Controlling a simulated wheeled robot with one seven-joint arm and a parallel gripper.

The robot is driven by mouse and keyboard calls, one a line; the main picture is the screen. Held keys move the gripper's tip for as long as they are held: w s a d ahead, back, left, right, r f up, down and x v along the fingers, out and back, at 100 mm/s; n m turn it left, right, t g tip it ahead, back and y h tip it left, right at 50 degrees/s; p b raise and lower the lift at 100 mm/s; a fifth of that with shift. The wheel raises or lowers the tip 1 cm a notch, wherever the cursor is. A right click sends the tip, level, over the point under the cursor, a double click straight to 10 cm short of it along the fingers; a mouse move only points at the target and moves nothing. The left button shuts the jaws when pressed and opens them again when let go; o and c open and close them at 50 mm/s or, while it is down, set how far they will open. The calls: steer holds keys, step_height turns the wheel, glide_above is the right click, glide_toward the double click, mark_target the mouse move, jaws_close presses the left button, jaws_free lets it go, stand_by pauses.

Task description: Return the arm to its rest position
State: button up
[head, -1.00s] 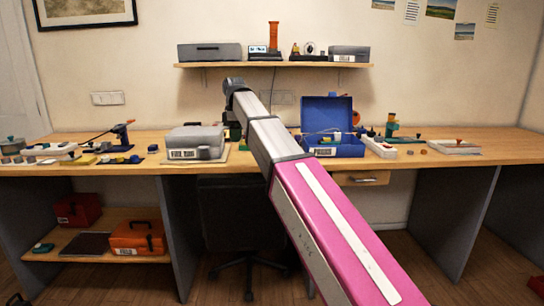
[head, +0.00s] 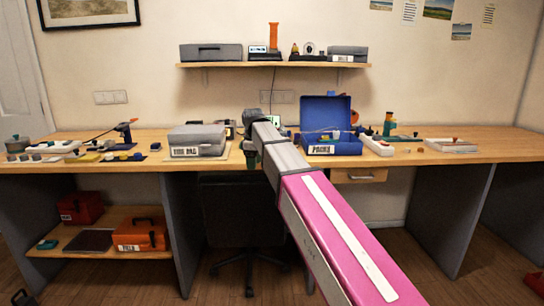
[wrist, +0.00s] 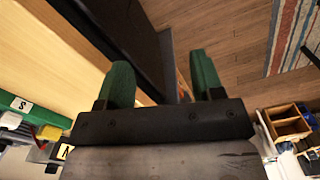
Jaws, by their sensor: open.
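My gripper (wrist: 163,84) shows in the wrist view with two green fingers spread apart and nothing between them. It hangs over the front edge of the workbench, with the wood floor below. In the head view, my pink and grey arm reaches from the bottom right toward the bench. Its end (head: 252,155) is near the bench's front edge, between the grey case (head: 198,141) and the open blue case (head: 331,128). In that view the fingers are small and I cannot make out the gap between them.
The wooden bench (head: 475,155) spans the room. A soldering area with several small parts lies at the left. A wall shelf (head: 272,65) holds boxes and tools. A dark chair (head: 238,215) stands under the bench. A rug (wrist: 297,40) and an open wooden organizer (wrist: 290,125) show in the wrist view.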

steer(key=s+d+f+m, duration=0.35)
steer(key=d+f, duration=0.35)
steer(key=f, duration=0.3)
steer(key=s+d+f+m, duration=0.35)
steer(key=d+f, duration=0.35)
steer(key=f, duration=0.3)
steer(key=s+d+f+m, duration=0.8)
steer(key=s+d+f, duration=0.4)
steer(key=f, duration=0.3)
steer(key=shift+s+f, duration=0.15)
steer(key=shift+s, duration=0.35)
